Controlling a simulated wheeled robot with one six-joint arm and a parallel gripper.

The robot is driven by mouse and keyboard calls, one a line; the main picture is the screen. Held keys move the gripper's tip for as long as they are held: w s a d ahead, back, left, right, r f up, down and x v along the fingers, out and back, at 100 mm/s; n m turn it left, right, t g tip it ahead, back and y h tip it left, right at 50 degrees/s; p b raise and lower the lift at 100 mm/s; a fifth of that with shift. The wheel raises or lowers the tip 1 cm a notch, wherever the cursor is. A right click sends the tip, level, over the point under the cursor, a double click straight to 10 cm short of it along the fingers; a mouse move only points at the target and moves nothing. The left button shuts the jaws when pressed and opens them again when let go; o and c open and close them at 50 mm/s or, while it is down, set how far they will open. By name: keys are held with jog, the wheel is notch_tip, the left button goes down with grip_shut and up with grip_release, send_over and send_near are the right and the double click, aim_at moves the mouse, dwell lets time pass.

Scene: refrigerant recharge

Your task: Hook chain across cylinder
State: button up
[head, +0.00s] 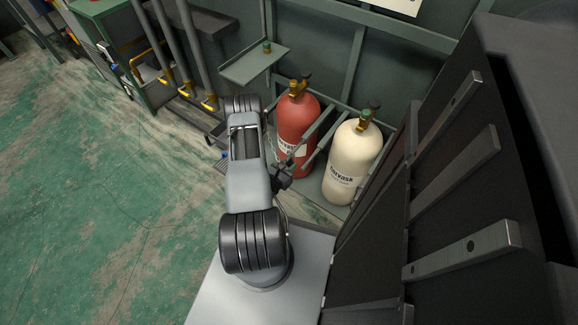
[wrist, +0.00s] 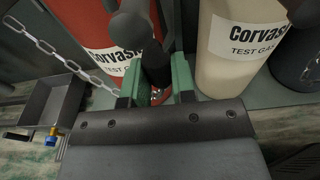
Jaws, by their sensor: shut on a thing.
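The red cylinder (head: 297,125) stands upright in the rack, and it fills the upper left middle of the wrist view (wrist: 95,25). A cream cylinder (head: 343,165) stands to its right; it also shows in the wrist view (wrist: 235,65). The metal chain (wrist: 62,58) runs from the upper left across the red cylinder's front down to my gripper (wrist: 157,86). My gripper's green fingers are closed on the chain's end, low between the two cylinders. A dark bar with a rounded end stands just ahead of the fingers and hides part of the grip.
A dark tray (wrist: 50,103) and a blue-and-brass fitting (wrist: 54,136) lie left of my gripper. A small shelf (head: 254,65) is above the rack. A dark panel with metal bars (head: 455,180) closes the right side; green floor (head: 90,200) is clear at left.

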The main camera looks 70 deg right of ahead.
jog(key=shift+f, duration=0.1)
jog(key=o, duration=0.9)
jog(key=shift+o, duration=0.2)
jog(key=p+v, duration=0.2)
jog(key=v, duration=1.1)
jog(key=shift+a+p, duration=0.35)
jog(key=shift+w, duration=0.15)
